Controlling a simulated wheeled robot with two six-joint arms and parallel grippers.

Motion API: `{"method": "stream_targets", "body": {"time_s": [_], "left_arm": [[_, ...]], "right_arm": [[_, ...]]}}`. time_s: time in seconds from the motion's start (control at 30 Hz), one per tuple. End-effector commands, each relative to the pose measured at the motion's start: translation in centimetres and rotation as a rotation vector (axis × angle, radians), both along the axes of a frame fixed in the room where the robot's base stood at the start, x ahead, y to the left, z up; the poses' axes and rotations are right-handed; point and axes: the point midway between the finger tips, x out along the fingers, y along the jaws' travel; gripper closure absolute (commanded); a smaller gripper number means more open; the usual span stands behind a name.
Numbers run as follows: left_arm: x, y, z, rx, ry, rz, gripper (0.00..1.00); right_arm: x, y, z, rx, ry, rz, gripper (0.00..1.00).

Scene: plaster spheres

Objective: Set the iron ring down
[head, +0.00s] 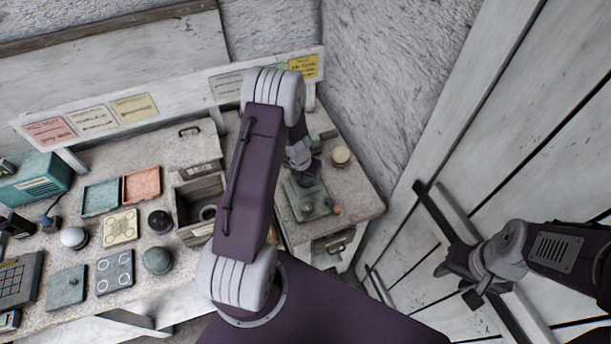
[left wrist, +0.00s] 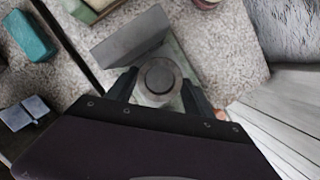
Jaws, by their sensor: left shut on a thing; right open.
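My left gripper (head: 309,182) is over the green board (head: 322,209) on the right end of the worktop. In the left wrist view, its two dark fingers (left wrist: 160,92) are closed on a round, dark grey ring-like piece, which I take for the iron ring (left wrist: 160,75). A lighter round face shows inside its rim. Whether the ring touches what lies below, I cannot tell. In the head view the gripper mostly hides it. My right gripper (head: 463,279) is open and empty, in front of the white plank door, away from the worktop.
Beside the board stand a cream-topped round jar (head: 341,156) and small reddish pieces (head: 337,209). A wooden box (head: 198,200) with a round thing inside sits left of my left arm. Several spheres, such as a white one (head: 74,237), and trays crowd the left worktop.

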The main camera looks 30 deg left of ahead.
Motion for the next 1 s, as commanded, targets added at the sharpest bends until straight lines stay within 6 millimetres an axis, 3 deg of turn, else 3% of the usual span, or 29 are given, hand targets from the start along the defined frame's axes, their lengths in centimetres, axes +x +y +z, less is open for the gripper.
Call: {"method": "stream_targets", "body": {"time_s": [0.87,0.9,1.0], "left_arm": [[0.0,0.0,-1.4,0.0,-0.001,0.0,0.94],[0.0,0.0,-1.4,0.0,-0.001,0.0,0.37],[0.0,0.0,-1.3,0.0,-0.001,0.0,0.14]], "right_arm": [[0.0,0.0,-1.4,0.0,0.0,0.0,0.57],[0.0,0.0,-1.4,0.0,0.0,0.0,0.57],[0.0,0.0,-1.3,0.0,0.0,0.0,0.57]]}}
